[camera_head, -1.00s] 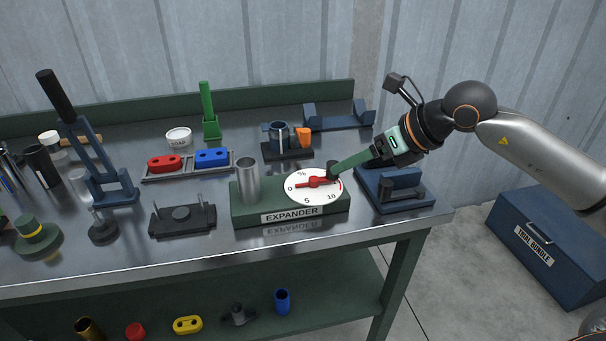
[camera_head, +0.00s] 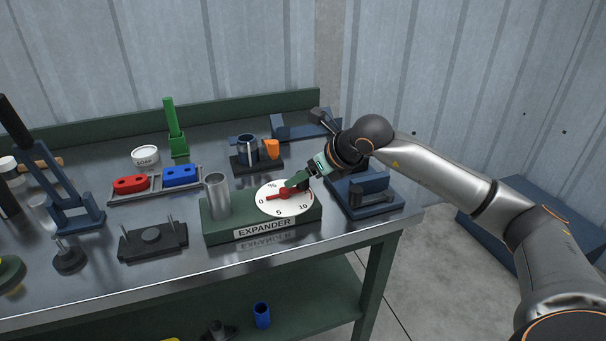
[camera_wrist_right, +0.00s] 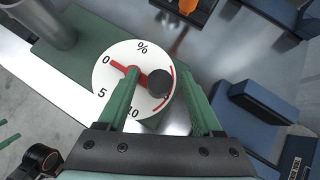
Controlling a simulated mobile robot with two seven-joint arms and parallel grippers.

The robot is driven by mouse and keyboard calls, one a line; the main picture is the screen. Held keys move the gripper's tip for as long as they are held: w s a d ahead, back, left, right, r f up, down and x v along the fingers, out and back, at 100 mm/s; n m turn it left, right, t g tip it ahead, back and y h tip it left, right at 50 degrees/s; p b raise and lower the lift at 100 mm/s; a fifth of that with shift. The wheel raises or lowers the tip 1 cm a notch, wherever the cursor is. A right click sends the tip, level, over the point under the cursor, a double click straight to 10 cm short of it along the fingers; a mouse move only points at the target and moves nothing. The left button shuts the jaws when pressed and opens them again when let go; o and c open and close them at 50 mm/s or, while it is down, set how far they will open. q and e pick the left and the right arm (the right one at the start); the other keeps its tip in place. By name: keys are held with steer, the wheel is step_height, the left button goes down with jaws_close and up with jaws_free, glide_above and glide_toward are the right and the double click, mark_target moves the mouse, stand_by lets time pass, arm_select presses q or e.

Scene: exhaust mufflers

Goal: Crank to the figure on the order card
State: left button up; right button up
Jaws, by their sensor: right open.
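The green expander (camera_head: 215,228) stands on the bench with a steel cylinder (camera_head: 217,197) at its left end. Its white dial (camera_head: 278,208) is marked %, 0, 5 and 10. A red pointer (camera_head: 274,197) on the dial points left, close to the 0; it also shows in the right wrist view (camera_wrist_right: 120,68). The crank's round black knob (camera_wrist_right: 168,88) is at the opposite end of the red bar. My right gripper (camera_wrist_right: 163,80) is open, its green fingers on either side of the knob. Whether they touch it I cannot tell. No order card is visible.
A blue fixture (camera_head: 362,200) stands close to the expander's right, under my right arm. A black holder with a cup (camera_head: 246,150) is behind. A tray with red and blue parts (camera_head: 155,190) and a black plate with pins (camera_head: 152,240) lie to the left.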

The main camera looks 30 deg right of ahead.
steer(key=shift+w+a+f, duration=0.1)
steer(key=shift+w+f, duration=0.05)
jaws_close()
stand_by(0.5)
